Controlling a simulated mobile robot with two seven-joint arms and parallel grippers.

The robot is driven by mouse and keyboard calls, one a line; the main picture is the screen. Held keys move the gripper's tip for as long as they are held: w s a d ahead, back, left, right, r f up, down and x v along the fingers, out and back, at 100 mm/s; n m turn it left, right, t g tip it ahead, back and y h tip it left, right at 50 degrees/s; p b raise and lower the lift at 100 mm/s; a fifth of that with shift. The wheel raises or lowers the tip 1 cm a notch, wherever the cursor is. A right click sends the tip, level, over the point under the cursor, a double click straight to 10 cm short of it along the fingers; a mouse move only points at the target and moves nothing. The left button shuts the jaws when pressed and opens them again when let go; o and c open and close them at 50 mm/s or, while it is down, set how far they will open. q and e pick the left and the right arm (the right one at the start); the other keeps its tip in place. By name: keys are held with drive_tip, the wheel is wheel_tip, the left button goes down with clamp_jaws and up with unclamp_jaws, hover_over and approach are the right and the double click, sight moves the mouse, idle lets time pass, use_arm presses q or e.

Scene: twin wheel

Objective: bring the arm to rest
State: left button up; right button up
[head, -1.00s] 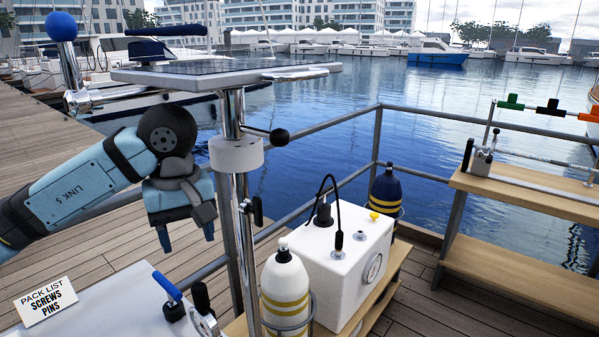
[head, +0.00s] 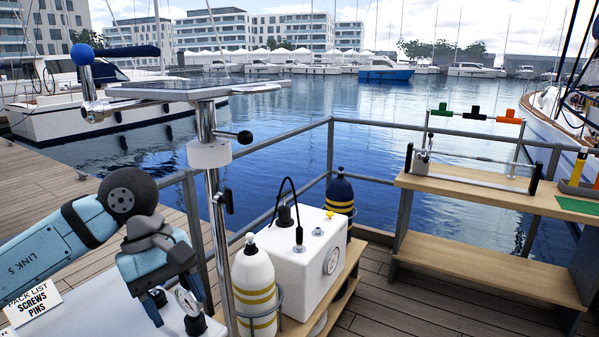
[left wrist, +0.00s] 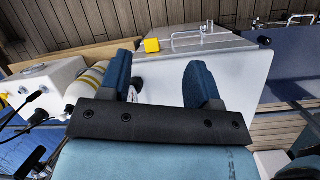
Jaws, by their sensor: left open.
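My left arm comes in from the left in the head view, and my left gripper (head: 176,309) points down over the white-topped table (head: 95,318) at the lower left. Its two blue fingers are apart with nothing between them. In the left wrist view the open fingers of the gripper (left wrist: 158,85) show above the same white top (left wrist: 230,75). My right gripper is not in view.
A metal post (head: 215,240) with a panel stands right beside the gripper. A white cylinder (head: 254,285) and white box (head: 305,255) stand to its right. Railings (head: 440,128) edge the water. A wooden bench (head: 480,193) stands at the right. A yellow block (left wrist: 152,45) shows in the wrist view.

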use_arm(q)
drive_tip(key=s+d+f+n+g+h, duration=0.1)
drive_tip(key=s+d+n+g+h, duration=0.15)
drive_tip(key=d+n+h, duration=0.45)
drive_tip(key=s+d+f+n+g+h, duration=0.1)
drive_tip(key=s+d+n+g+h, duration=0.15)
drive_tip(key=d+h, duration=0.45)
drive_tip(key=w+a+f+m+t+y, duration=0.2)
drive_tip(key=a+f+m+t+y, duration=0.25)
drive_tip(key=f+m+t, duration=0.7)
drive_tip(key=w+a+f+m+t+y, duration=0.2)
drive_tip(key=a+f+m+t+y, duration=0.35)
drive_tip(key=m+t, duration=1.1)
drive_tip(key=s+a+f+n+g+y, duration=0.2)
drive_tip(key=s+f+n+g, duration=0.25)
drive_tip(key=s+f, duration=0.4)
drive_tip(key=s+a+f+n+g+y, duration=0.25)
drive_tip(key=s+f+g, duration=0.3)
drive_tip(key=f, duration=0.55)
wheel_tip(320, 180, up, 15)
drive_tip(key=a+p, duration=0.1)
drive_tip(key=p, duration=1.7)
drive_tip(key=shift+a+p, duration=0.15)
drive_tip(key=shift+p, duration=0.25)
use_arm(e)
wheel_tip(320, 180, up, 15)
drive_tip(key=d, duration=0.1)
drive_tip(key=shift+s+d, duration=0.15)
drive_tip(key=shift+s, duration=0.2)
